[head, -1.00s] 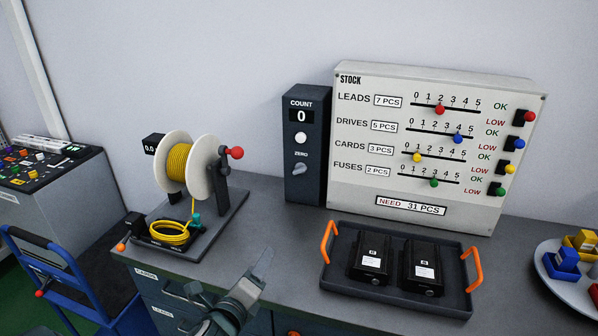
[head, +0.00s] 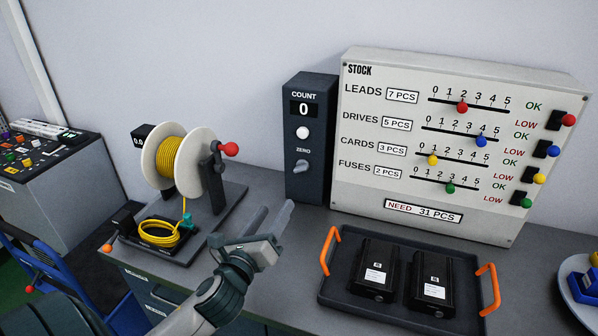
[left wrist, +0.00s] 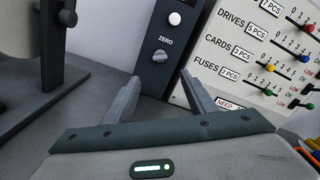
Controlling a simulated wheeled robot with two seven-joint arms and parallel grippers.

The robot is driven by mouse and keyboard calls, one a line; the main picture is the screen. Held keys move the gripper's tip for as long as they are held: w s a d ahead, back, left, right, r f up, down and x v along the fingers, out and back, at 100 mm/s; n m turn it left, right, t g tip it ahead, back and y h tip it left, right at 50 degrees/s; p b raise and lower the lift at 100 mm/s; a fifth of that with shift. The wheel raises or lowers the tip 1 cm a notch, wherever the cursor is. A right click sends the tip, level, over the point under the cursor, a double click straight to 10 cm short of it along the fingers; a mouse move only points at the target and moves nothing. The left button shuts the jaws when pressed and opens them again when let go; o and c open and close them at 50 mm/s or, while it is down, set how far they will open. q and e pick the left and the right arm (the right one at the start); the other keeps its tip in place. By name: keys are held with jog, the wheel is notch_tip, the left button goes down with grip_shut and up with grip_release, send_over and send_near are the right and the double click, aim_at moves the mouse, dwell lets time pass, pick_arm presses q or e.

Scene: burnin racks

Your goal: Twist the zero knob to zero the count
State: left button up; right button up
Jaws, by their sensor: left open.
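The dark count box (head: 310,140) stands against the wall with its display (head: 305,109) reading 0. Below the display are a white round button (head: 303,133) and the grey zero knob (head: 301,167), under the label ZERO. The knob also shows in the left wrist view (left wrist: 160,56), beyond the fingers and between them. My left gripper (head: 272,220) is open and empty, in front of and below the count box, apart from the knob. In the left wrist view its two fingers (left wrist: 158,92) are spread. My right gripper is not in view.
The stock board (head: 455,145) stands right of the count box. A black tray (head: 400,308) with orange handles and two drives lies in front of it. A yellow cable reel (head: 180,165) stands to the left. The bench before the count box is clear.

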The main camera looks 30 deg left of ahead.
pick_arm(q)
jog(key=p, duration=0.4)
send_near(299, 171)
jog(key=x, duration=0.9)
jog(key=shift+d, duration=0.1)
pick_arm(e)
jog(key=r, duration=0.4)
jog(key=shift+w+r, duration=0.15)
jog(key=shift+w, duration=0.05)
pick_arm(q)
jog(key=shift+c, duration=1.1)
jog(key=c, duration=0.9)
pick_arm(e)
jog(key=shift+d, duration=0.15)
